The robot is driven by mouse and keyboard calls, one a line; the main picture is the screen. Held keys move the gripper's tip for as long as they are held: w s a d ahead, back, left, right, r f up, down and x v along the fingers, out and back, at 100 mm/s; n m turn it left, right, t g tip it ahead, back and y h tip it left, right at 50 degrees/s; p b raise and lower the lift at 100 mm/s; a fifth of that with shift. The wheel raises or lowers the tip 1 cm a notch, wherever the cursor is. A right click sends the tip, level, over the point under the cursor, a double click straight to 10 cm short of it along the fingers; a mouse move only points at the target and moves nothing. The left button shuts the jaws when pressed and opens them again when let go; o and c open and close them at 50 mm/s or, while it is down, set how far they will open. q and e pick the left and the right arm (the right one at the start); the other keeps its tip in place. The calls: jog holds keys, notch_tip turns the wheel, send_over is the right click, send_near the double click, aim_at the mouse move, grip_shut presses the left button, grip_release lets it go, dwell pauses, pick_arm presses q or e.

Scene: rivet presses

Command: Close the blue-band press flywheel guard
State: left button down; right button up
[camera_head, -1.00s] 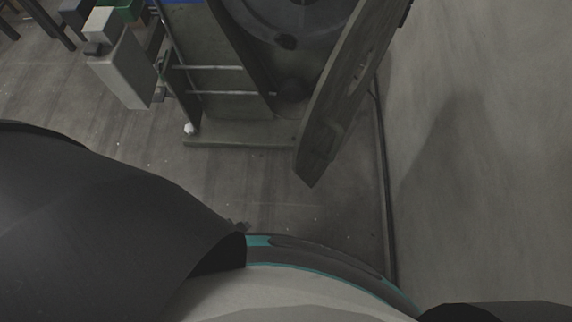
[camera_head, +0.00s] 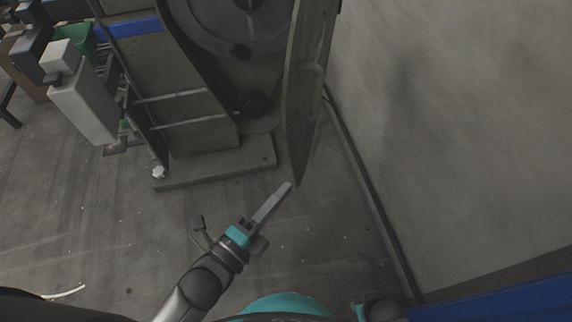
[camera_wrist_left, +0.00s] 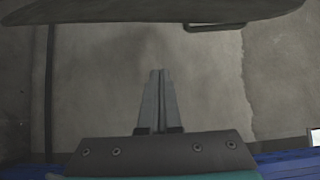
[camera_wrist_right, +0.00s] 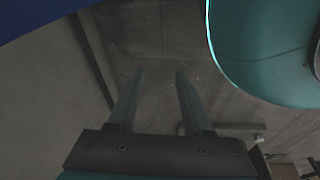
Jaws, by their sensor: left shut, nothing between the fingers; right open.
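The press (camera_head: 165,85) has a blue band (camera_head: 130,29) near the top left of the head view. Its flywheel (camera_head: 235,25) is exposed. The flywheel guard (camera_head: 304,95) stands swung out on the right side of the press, nearly edge-on to the head camera. My left gripper (camera_head: 288,186) is shut and empty, with its tips close to the guard's lower end in the picture; contact cannot be told. The left wrist view shows the shut fingers (camera_wrist_left: 158,75) below a dark panel edge (camera_wrist_left: 150,13), likely the guard. My right gripper (camera_wrist_right: 160,73) is open and empty.
A pale wall (camera_head: 440,130) with a dark rail (camera_head: 365,190) at its foot runs along the right. A grey box (camera_head: 84,103) sticks out left of the press. A blue surface (camera_head: 515,301) lies at lower right. The floor (camera_head: 110,230) before the press is clear.

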pick_arm(q)
jog(key=w+b, duration=0.2)
jog(key=w, duration=0.6)
jog(key=shift+w+d, duration=0.25)
jog(key=shift+d, duration=0.2)
pick_arm(e)
jog(key=shift+w+a+r, duration=0.7)
jog(key=shift+w+r, duration=0.15)
jog(key=shift+r, duration=0.1)
jog(key=shift+w+a+r, duration=0.7)
jog(key=shift+w+r, duration=0.1)
jog(key=shift+r, duration=0.15)
pick_arm(q)
jog(key=shift+a, duration=0.15)
